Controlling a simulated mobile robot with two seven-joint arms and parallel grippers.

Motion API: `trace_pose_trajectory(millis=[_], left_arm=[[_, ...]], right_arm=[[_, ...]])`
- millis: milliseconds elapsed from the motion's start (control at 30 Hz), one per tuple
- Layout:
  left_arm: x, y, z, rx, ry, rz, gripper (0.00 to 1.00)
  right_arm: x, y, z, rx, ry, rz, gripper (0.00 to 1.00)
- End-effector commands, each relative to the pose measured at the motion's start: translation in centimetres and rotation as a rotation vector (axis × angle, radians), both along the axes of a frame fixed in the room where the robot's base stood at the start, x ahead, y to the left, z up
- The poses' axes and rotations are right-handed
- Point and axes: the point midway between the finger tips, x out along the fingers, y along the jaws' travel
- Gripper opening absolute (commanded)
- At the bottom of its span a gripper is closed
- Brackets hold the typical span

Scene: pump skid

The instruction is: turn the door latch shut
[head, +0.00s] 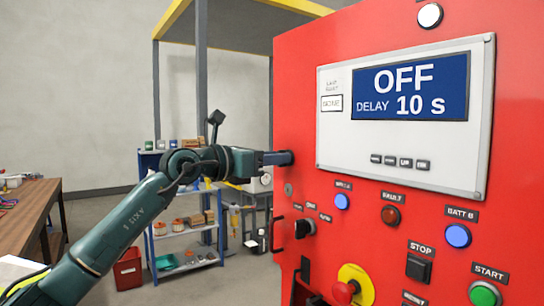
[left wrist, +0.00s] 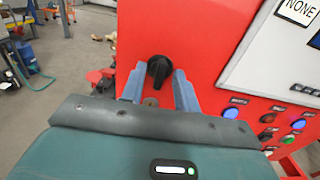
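The door latch is a black turn knob (left wrist: 159,71) on the red cabinet door (left wrist: 205,30), seen in the left wrist view. Its grip bar stands close to upright. My left gripper (left wrist: 159,78) has its two blue-grey fingers on either side of the knob, with a narrow gap showing on both sides. In the head view my left gripper (head: 279,158) reaches the left part of the red cabinet front (head: 300,100) and hides the latch. My right gripper is not in view.
A display panel (head: 335,150) reading OFF, DELAY 10 s is right of the gripper. Lamps, a black selector (head: 303,228), a STOP button (head: 419,268) and a red-and-yellow knob (head: 355,285) lie below. A shelf (head: 180,242) and a wooden bench (head: 30,212) stand left.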

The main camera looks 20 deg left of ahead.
Motion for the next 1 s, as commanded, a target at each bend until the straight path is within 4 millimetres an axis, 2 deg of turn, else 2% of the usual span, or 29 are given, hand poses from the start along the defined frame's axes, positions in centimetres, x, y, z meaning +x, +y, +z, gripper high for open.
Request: trace_pose_trajectory(millis=[100, 500, 1000], left_arm=[[-0.01, 0.0, 0.0, 0.0, 0.0, 0.0, 0.31], [-0.04, 0.02, 0.01, 0.0, 0.0, 0.0, 0.0], [-0.06, 0.01, -0.04, 0.046, -0.036, 0.0, 0.0]], right_arm=[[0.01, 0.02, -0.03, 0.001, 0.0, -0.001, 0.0], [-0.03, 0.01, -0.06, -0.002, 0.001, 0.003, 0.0], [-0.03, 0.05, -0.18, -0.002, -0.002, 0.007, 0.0]])
